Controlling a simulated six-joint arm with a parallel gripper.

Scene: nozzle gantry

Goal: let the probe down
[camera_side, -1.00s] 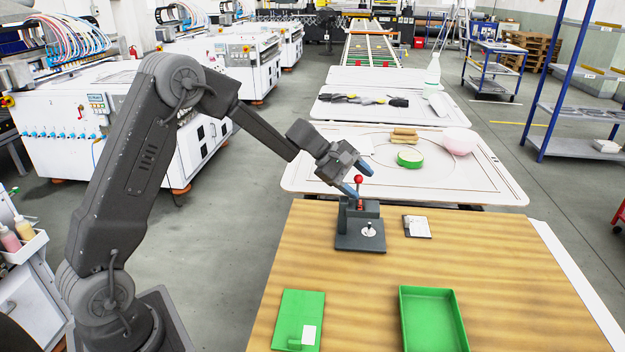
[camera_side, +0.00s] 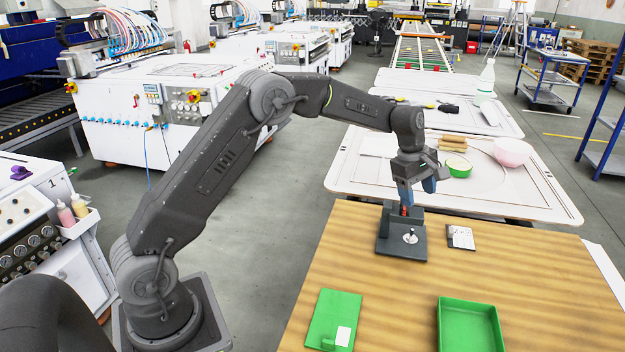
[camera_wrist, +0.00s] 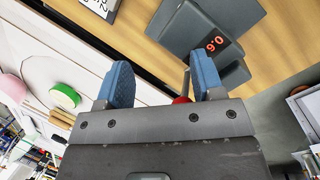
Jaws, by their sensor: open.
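A dark grey gantry device (camera_side: 400,240) stands on the wooden table. Its base bears a small silver probe-like piece on a pale round disc (camera_side: 410,237). A red knob (camera_side: 404,210) shows at its upper part, just below my gripper (camera_side: 418,192). My gripper points down with its two blue fingers apart. In the wrist view the red knob (camera_wrist: 182,100) lies between the fingers of my gripper (camera_wrist: 165,75), nearer the right one, with no clear contact. The device's display (camera_wrist: 217,45) has red digits, seen tilted. The silver piece cannot be made out in the wrist view.
A small black-and-white card (camera_side: 460,237) lies right of the device. A flat green plate (camera_side: 330,312) and a green tray (camera_side: 470,326) lie nearer the front of the wooden table (camera_side: 400,290). A pink bowl (camera_side: 512,151) and green round container (camera_side: 458,167) are on the white table behind.

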